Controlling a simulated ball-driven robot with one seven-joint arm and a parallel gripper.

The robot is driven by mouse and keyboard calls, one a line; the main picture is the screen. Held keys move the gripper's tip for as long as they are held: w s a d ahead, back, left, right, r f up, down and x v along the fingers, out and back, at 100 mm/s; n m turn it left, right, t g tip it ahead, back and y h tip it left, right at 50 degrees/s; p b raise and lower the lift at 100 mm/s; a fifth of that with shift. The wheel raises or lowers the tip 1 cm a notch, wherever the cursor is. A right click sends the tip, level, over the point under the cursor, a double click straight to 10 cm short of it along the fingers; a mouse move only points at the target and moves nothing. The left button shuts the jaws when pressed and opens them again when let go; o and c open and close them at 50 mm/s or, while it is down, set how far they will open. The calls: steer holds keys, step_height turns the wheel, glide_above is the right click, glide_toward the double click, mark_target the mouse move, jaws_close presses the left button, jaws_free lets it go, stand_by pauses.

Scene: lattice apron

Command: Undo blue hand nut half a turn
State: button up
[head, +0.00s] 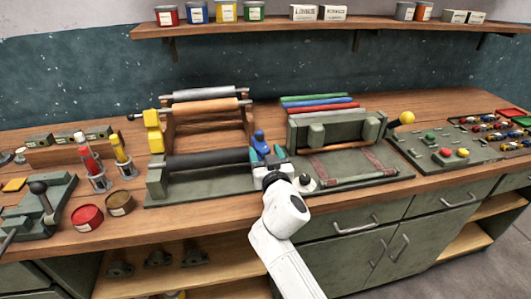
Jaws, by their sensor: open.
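The blue hand nut (259,138) shows in the head view near the right end of the roller machine, above a teal and grey part. The dark roller (207,160) lies to its left on the machine's green base (200,186). My gripper (270,172) is at the end of my white arm, just below and in front of the blue nut. Its jaws are open. The fingers are small and partly merge with the machine parts, so I cannot tell whether they touch the nut. The lower part of the nut is hard to make out.
To the right, a green press (335,132) with a yellow ball handle (406,118) is close to my gripper. Red and brown tins (87,217) stand at the left front. A shelf (320,24) runs above.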

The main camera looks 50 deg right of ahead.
steer(key=shift+c, duration=0.3)
steer(key=c, duration=1)
steer(key=p, duration=0.1)
steer(key=n+y+p, duration=0.1)
steer(key=p, duration=0.1)
steer(key=shift+d+r+t+p, duration=0.15)
steer(key=shift+r+t+p, duration=0.15)
steer(key=y+p, duration=0.1)
steer(key=p, duration=0.1)
steer(key=n+t+y+p, duration=0.1)
steer(key=p, duration=0.2)
steer(key=shift+s+d+r+p, duration=0.1)
steer(key=shift+d+r+p, duration=0.1)
steer(key=shift+d+p, duration=0.15)
steer(key=shift+f+n+y+p, duration=0.15)
steer(key=shift+n+y+p, duration=0.3)
steer(key=shift+p, duration=0.35)
steer(key=shift+f, duration=0.3)
steer(key=shift+f+t+y, duration=0.1)
steer(key=shift+t+y, duration=0.15)
steer(key=shift+t, duration=0.05)
